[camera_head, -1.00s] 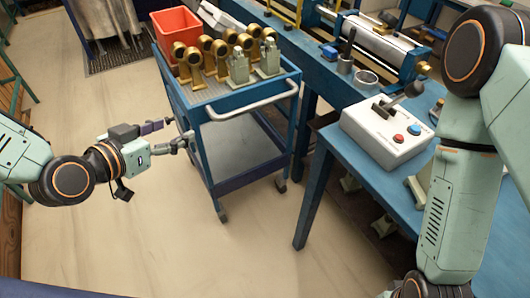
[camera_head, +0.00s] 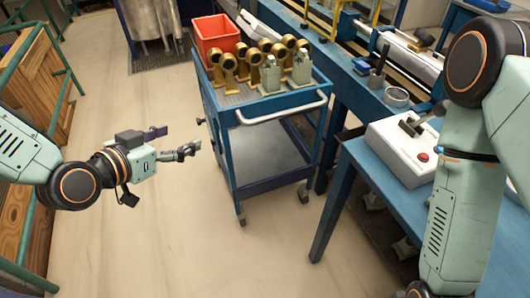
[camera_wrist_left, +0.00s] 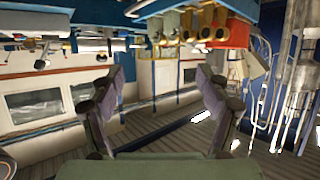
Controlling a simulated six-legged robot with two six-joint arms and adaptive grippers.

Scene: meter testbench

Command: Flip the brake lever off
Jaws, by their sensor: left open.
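A white control box (camera_head: 393,150) sits on the blue table at the right, with a red button (camera_head: 423,157) on its top. A dark lever (camera_head: 412,122) rises from the box, and my right arm hides part of it. My left gripper (camera_head: 178,142) is open and empty over the floor, left of the trolley and far from the box. In the left wrist view its two fingers (camera_wrist_left: 160,110) stand wide apart with nothing between them. My right arm crosses the right side of the head view, and its gripper is out of frame.
A blue trolley (camera_head: 270,109) carries a red bin (camera_head: 216,36) and several brass and grey meters (camera_head: 264,64). A blue table (camera_head: 362,181) holds the box and bench equipment. Wooden crates (camera_head: 30,85) with green rails line the left. The floor between is clear.

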